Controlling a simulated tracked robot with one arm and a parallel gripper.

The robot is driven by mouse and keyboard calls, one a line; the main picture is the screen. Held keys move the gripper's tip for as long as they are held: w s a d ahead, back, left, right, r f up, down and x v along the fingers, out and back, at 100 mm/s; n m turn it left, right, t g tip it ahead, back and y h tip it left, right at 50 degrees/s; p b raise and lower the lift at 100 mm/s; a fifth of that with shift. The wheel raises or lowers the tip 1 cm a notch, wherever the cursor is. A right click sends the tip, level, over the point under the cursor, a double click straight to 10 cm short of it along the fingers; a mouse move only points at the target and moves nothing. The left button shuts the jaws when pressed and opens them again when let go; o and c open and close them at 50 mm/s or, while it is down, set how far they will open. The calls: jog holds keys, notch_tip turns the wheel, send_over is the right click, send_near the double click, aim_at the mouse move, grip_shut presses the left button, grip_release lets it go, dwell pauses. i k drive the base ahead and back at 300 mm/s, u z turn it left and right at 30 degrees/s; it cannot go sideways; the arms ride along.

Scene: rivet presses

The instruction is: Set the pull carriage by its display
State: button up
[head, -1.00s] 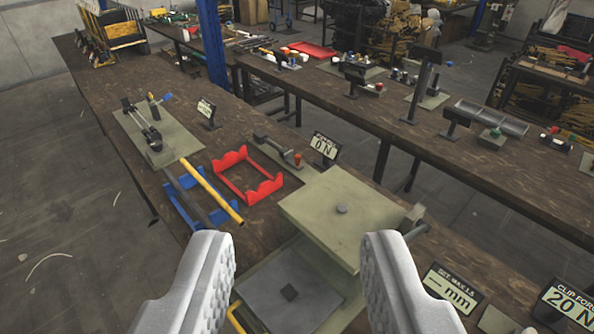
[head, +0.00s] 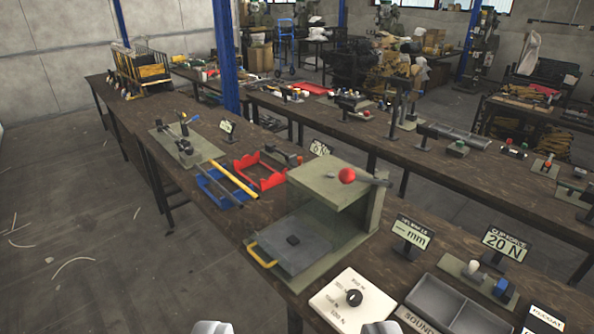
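My gripper (head: 296,328) shows only as two pale fingertips at the bottom edge. They are wide apart with nothing visible between them. A small grey-green rail unit (head: 281,155), perhaps the pull carriage, lies on the bench behind the red cradle. The carriage's exact position is too small to tell.
The olive press frame (head: 375,210) with a red ball knob (head: 347,175) stands between. A red cradle (head: 260,172), a blue cradle (head: 222,188) and a yellow bar (head: 234,178) lie left. A dial panel (head: 340,305) and grey tray (head: 445,305) are in front. Open floor lies left.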

aim_at(293, 161)
jog(key=u, duration=0.4)
jog(key=i, duration=0.65)
jog(key=u, duration=0.75)
jog(key=i, duration=1.3)
jog(key=z, duration=0.35)
jog(key=i, duration=1.4)
jog(key=z, duration=0.75)
